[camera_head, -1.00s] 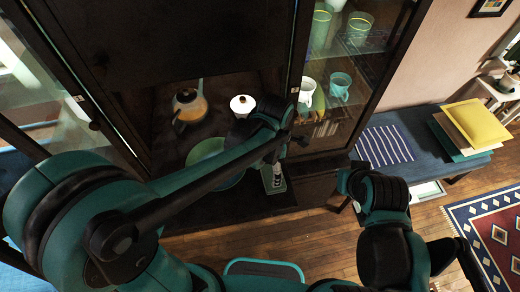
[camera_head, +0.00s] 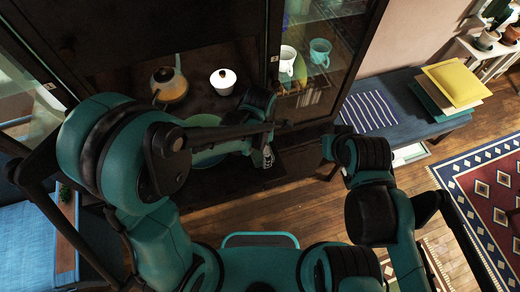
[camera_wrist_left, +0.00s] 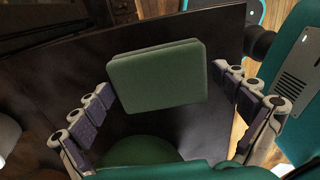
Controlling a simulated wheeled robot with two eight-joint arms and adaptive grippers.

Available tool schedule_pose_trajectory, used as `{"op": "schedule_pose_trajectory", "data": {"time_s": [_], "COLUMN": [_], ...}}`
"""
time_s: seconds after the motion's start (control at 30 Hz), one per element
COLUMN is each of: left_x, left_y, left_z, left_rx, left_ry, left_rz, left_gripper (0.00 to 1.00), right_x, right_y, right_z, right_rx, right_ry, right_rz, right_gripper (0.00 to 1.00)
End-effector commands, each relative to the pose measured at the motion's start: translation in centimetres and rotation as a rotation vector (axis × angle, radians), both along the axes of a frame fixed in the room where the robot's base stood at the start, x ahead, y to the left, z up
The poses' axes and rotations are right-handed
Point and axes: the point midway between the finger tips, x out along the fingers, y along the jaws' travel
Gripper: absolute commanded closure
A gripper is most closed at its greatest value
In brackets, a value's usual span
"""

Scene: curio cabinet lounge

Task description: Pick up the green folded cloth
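The green folded cloth (camera_wrist_left: 158,76) is a thick, rounded rectangle lying on a dark shelf in the left wrist view. My left gripper (camera_wrist_left: 163,84) is open, with one finger on each side of the cloth and visible gaps between. The fingers do not touch it. In the head view my left gripper (camera_head: 265,157) reaches down at the front of the cabinet shelf, and I cannot make out the cloth there. My right arm is bent in front of the bench; its gripper is not visible.
A kettle (camera_head: 169,86) and white lidded pot (camera_head: 223,80) stand behind. A glass door (camera_head: 330,50) is at right.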

Motion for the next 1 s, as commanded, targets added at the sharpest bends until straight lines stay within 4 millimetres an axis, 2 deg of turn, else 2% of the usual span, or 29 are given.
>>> {"op": "schedule_pose_trajectory", "data": {"time_s": [0.03, 0.13, 0.57, 0.67, 0.83, 1.0], "left_x": [0.0, 0.0, 0.0, 0.0, -0.1, -1.1], "left_y": [0.0, 0.0, 0.0, 0.0, 0.0, -4.0], "left_z": [0.0, 0.0, 0.5, 1.5, 4.6, 6.6], "left_rx": [0.0, 0.0, 0.0, 0.0, 0.0, 0.0], "left_ry": [0.0, 0.0, 0.0, 0.0, 0.0, 0.0], "left_rz": [0.0, 0.0, 0.0, 0.0, 0.0, -0.006], "left_gripper": [0.18, 0.44, 0.44, 0.44, 0.44, 0.44], "right_x": [0.0, 0.0, 0.0, 0.0, 0.0, 0.0], "right_y": [0.0, 0.0, 0.0, 0.0, 0.0, 0.0], "right_z": [0.0, 0.0, 0.1, 0.3, 0.8, 1.0], "right_rx": [0.0, 0.0, 0.0, 0.0, 0.0, 0.0], "right_ry": [0.0, 0.0, 0.0, 0.0, 0.0, 0.0], "right_rz": [0.0, 0.0, 0.0, 0.0, 0.0, 0.0], "right_gripper": [1.0, 1.0, 1.0, 1.0, 1.0, 1.0]}}
